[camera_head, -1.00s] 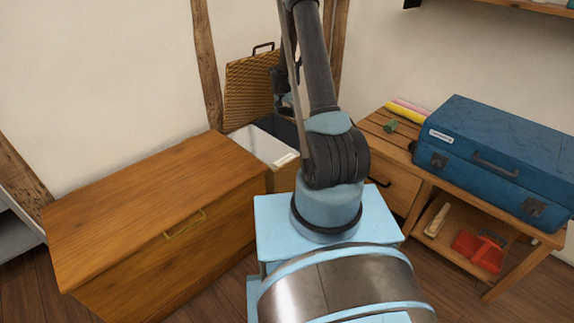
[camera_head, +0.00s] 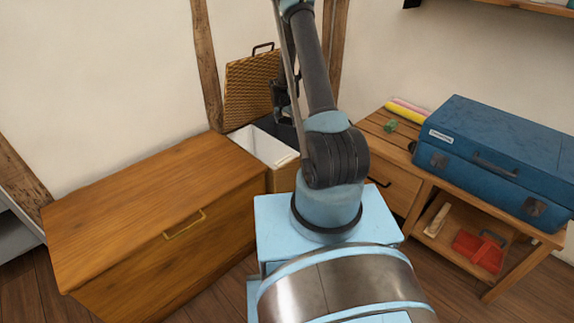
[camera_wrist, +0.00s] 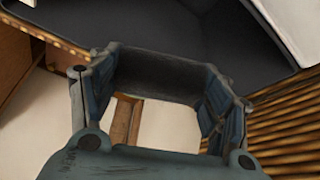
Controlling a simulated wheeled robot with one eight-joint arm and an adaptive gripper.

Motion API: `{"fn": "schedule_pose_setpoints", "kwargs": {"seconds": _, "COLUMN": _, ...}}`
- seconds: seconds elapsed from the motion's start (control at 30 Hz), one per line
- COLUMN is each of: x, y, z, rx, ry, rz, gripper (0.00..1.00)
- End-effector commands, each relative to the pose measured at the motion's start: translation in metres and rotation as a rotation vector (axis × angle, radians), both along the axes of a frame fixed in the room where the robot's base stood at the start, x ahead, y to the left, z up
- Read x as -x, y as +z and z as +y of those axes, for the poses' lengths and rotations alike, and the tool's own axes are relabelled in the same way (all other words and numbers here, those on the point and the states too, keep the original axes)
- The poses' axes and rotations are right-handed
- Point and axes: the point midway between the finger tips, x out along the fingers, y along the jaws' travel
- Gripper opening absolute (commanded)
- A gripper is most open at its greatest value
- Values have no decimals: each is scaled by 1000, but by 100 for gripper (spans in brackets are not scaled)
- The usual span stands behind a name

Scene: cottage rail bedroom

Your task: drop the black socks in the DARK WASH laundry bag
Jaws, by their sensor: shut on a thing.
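The wicker hamper stands open in the corner, its woven lid (camera_head: 248,92) leaning back against the wall. A white-lined compartment (camera_head: 258,146) is on its left and a dark-lined bag (camera_head: 284,131) on its right, partly behind my arm. A pale label on the hamper front is too small to read. My gripper (camera_head: 281,101) is above the dark side. In the wrist view, my gripper (camera_wrist: 160,95) is shut on a dark bundle, the black socks (camera_wrist: 155,77), between its fingers. Dark bag cloth (camera_wrist: 190,28) fills the view beyond. The socks are not clear in the head view.
A wooden chest (camera_head: 150,205) stands left of the hamper. A wooden bench (camera_head: 400,150) at right carries a blue case (camera_head: 495,150) and small items, with a red object (camera_head: 478,250) on its lower shelf. Timber posts flank the lid.

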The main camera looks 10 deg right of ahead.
Motion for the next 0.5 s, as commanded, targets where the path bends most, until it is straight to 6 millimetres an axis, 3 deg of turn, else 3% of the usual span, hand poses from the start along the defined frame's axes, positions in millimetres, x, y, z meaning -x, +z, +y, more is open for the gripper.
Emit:
{"fn": "schedule_pose_setpoints", "kwargs": {"seconds": 0.03, "x": 0, "y": 0, "z": 0, "rx": 0, "ry": 0, "rz": 0, "gripper": 77}}
{"fn": "schedule_pose_setpoints", "kwargs": {"seconds": 0.1, "x": 0, "y": 0, "z": 0, "rx": 0, "ry": 1, "rz": 0, "gripper": 93}}
{"fn": "schedule_pose_setpoints", "kwargs": {"seconds": 0.5, "x": 0, "y": 0, "z": 1, "rx": 0, "ry": 1, "rz": 0, "gripper": 94}}
